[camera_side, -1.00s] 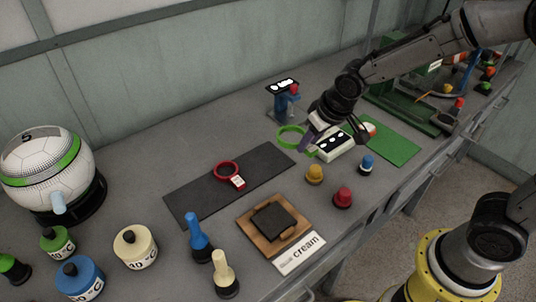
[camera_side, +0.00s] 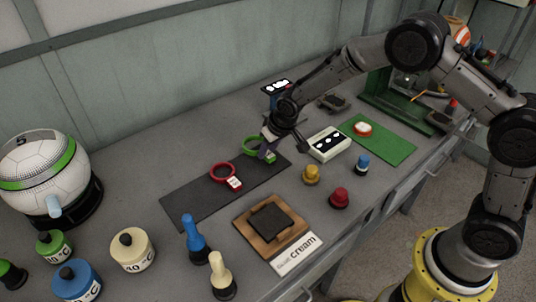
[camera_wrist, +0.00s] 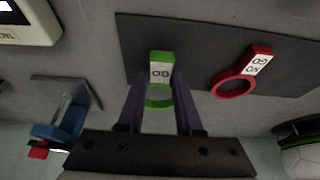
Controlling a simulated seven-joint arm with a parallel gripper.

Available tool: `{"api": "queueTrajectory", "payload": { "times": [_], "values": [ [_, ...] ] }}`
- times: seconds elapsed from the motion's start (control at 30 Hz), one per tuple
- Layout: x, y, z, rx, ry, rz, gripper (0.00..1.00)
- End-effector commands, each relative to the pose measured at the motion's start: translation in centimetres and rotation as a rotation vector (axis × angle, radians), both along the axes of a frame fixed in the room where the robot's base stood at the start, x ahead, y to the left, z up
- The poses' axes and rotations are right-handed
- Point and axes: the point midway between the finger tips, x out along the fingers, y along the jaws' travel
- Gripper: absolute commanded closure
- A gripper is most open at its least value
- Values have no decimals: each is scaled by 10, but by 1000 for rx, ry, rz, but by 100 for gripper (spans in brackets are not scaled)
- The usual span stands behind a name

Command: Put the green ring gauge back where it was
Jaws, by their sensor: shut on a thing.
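The green ring gauge (camera_side: 245,145) has a white GO label. It is at the far right end of the dark mat (camera_side: 190,201). My gripper (camera_side: 267,148) is shut on it, with the two fingers on either side of it in the wrist view (camera_wrist: 158,92). In that view the gauge (camera_wrist: 161,57) shows over the mat's edge, its ring partly hidden between the fingers. I cannot tell whether it touches the mat. The red ring gauge (camera_side: 217,171), labelled NO GO, lies on the mat to its left.
A white box with dark dials (camera_side: 329,145) stands right of my gripper. A blue stand (camera_wrist: 70,120) is close by in the wrist view. A wooden tray (camera_side: 246,236), a yellow knob (camera_side: 311,174) and a red knob (camera_side: 340,197) sit nearer the front.

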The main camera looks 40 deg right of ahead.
Motion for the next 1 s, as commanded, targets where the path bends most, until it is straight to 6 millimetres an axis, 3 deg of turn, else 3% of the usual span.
{"api": "queueTrajectory", "payload": {
  "times": [0.13, 0.5, 0.53, 0.7, 1.0],
  "values": [
    [0, 0, -19, 1, 0, 1, 100],
    [0, 0, -22, 0, 0, 1, 100],
    [-1, 0, -23, 0, 1, 1, 64],
    [-1, 0, -23, 0, 0, 1, 36],
    [-1, 0, -21, 1, 0, 1, 36]
  ]
}}
